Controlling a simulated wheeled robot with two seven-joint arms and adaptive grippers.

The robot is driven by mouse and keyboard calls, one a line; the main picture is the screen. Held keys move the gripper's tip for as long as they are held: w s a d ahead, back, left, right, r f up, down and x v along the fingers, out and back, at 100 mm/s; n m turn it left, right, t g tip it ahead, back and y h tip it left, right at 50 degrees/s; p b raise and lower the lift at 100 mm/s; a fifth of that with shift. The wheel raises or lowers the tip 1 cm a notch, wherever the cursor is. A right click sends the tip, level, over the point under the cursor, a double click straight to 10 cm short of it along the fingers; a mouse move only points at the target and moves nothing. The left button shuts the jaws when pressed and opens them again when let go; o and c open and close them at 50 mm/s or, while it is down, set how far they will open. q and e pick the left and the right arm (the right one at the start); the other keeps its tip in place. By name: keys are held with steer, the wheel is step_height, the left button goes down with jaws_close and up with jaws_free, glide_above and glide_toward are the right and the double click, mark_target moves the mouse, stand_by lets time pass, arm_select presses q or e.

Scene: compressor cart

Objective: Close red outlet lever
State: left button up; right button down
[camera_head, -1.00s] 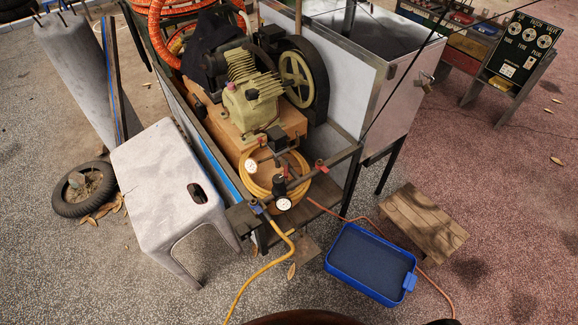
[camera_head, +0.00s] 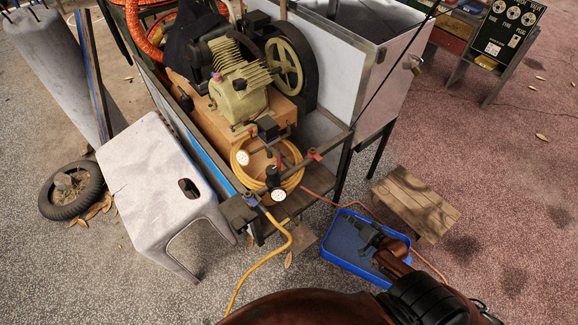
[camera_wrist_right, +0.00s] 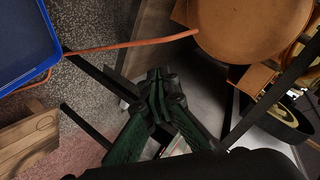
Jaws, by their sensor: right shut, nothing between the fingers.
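The compressor cart (camera_head: 205,150) carries a pipe manifold with gauges at its front end. A small red lever (camera_head: 314,155) sits at the right end of the manifold, near the cart's corner post. Other small red parts show further left along the pipes, too small to tell apart. My right gripper (camera_head: 364,231) is over the blue tray, right of and nearer than the manifold, apart from the lever. Its fingers are shut and empty in the right wrist view (camera_wrist_right: 155,88). I cannot make out the lever in the wrist view. My left gripper is not in view.
The blue tray (camera_head: 334,257) and a wooden step (camera_head: 415,203) stand right of the cart. A yellow hose (camera_head: 257,270) and an orange hose (camera_wrist_right: 130,46) run along the ground. A white stool (camera_head: 150,180) is at left. Open paving lies at right.

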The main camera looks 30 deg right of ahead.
steer(key=w+a+r+m+t+y, duration=0.1)
steer(key=w+a+r+t, duration=0.15)
steer(key=r, duration=0.55)
steer(key=w+a+r+m+t+y, duration=0.15)
steer(key=w+r, duration=0.25)
steer(key=r, duration=0.4)
steer(key=m+t+y, duration=0.1)
steer(key=m+y, duration=0.1)
glide_toward(290, 170)
steer(key=s+d+r, duration=0.2)
steer(key=d+r, duration=0.1)
steer(key=shift+m, duration=0.25)
steer(key=p+x, duration=0.2)
steer(key=x, duration=0.8)
steer(key=shift+d+p, duration=0.2)
steer(key=shift+p, duration=0.1)
steer(key=shift+w+a+f+p, duration=0.15)
steer(key=shift+w+a+p, duration=0.4)
steer(key=shift+a, duration=0.35)
steer(key=shift+w+a, duration=0.3)
steer(key=shift+a, duration=0.3)
arm_select(q)
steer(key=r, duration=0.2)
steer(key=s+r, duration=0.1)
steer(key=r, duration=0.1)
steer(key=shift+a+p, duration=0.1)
steer(key=shift+p, duration=0.2)
arm_select(e)
steer(key=shift+w+a+f, duration=0.15)
steer(key=shift+w+a, duration=0.05)
